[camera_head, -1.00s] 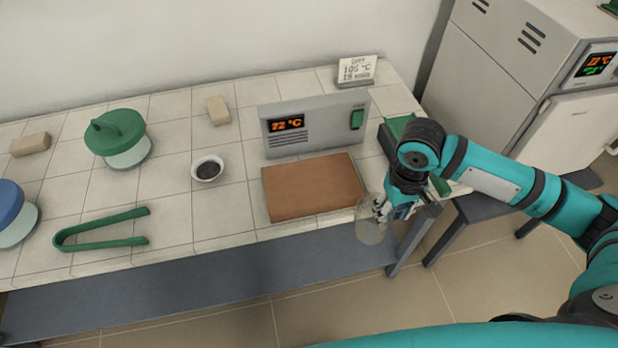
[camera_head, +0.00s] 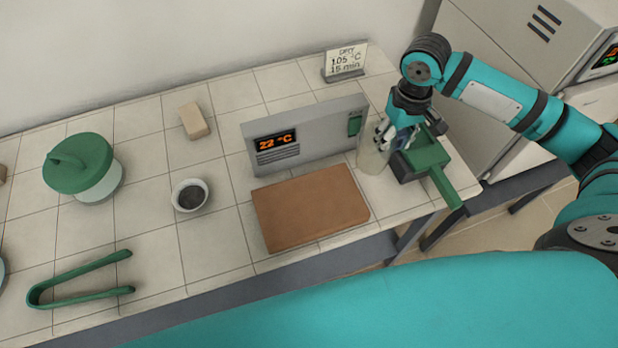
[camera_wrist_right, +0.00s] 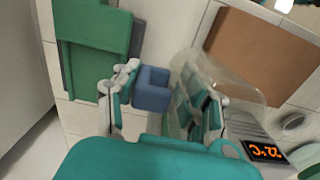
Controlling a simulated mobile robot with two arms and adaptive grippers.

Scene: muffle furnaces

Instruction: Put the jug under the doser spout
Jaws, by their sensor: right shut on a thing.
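The jug (camera_head: 372,158) is a clear see-through vessel at the right end of the tiled bench, just right of the grey display panel. It also shows in the right wrist view (camera_wrist_right: 228,75), with a blue block-like handle (camera_wrist_right: 152,90). My right gripper (camera_head: 394,134) is shut on that handle. I cannot tell if the jug's base touches the bench. A green fixture (camera_head: 426,153) with a bar toward the front stands right beside the jug and gripper. I cannot make out a spout on it. My left gripper is not in view.
A brown plate (camera_head: 310,208) lies before the grey panel (camera_head: 300,137). A sign card (camera_head: 345,62) stands behind. A small bowl (camera_head: 190,195), green-lidded jar (camera_head: 80,168), beige block (camera_head: 193,121) and green tongs (camera_head: 80,279) are left. A furnace cabinet (camera_head: 510,60) stands right.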

